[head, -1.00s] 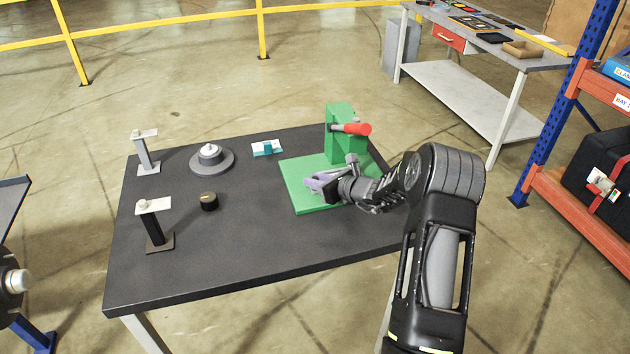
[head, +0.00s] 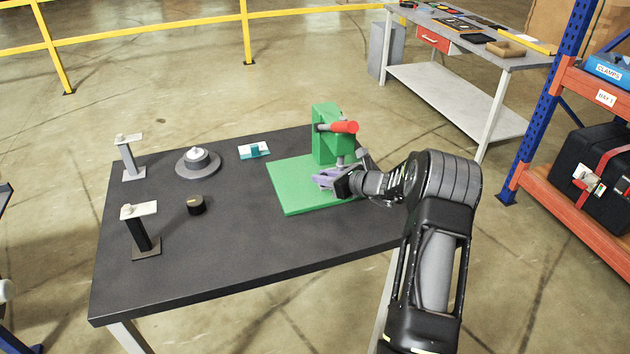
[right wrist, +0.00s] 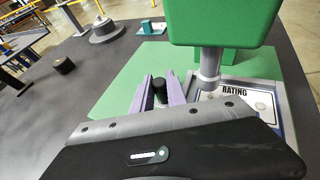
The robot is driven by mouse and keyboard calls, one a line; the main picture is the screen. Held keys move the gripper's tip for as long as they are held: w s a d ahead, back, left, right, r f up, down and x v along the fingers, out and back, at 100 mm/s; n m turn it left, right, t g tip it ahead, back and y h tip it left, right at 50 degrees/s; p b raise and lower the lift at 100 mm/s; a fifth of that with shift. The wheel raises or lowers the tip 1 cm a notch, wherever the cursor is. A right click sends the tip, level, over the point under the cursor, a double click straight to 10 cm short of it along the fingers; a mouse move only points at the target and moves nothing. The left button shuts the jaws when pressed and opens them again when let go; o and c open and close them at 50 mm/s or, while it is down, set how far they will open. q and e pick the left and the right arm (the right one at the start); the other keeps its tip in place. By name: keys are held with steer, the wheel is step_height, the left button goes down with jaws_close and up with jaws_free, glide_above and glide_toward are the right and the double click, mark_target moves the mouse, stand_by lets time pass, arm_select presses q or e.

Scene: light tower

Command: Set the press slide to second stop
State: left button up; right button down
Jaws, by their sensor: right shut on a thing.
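The green press (head: 329,135) stands on a green base plate (head: 290,190) at the right of the dark table, with a red-ended handle (head: 343,127). In the right wrist view its grey ram (right wrist: 209,68) points down beside a plate marked RATING (right wrist: 235,98). My right gripper (head: 326,180) is low over the base plate, in front of the press. In the right wrist view its purple fingers (right wrist: 160,84) are on both sides of a small dark knob (right wrist: 160,90), shut on it. What the knob is fixed to is hidden. My left gripper is not in view.
A white-and-teal block (head: 254,151), a round grey flanged piece (head: 198,163), a black knob (head: 196,205) and two posts (head: 132,158) (head: 142,232) stand on the table (head: 230,250). The table's front middle is clear. Shelving stands at right.

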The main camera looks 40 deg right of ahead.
steer(key=shift+d, duration=0.3)
steer(key=c, duration=1.5)
jaws_free()
steer(key=shift+s+d, duration=0.1)
steer(key=shift+o, duration=0.9)
steer(key=b+v, duration=0.1)
steer(key=v, duration=0.7)
steer(key=shift+b, duration=0.35)
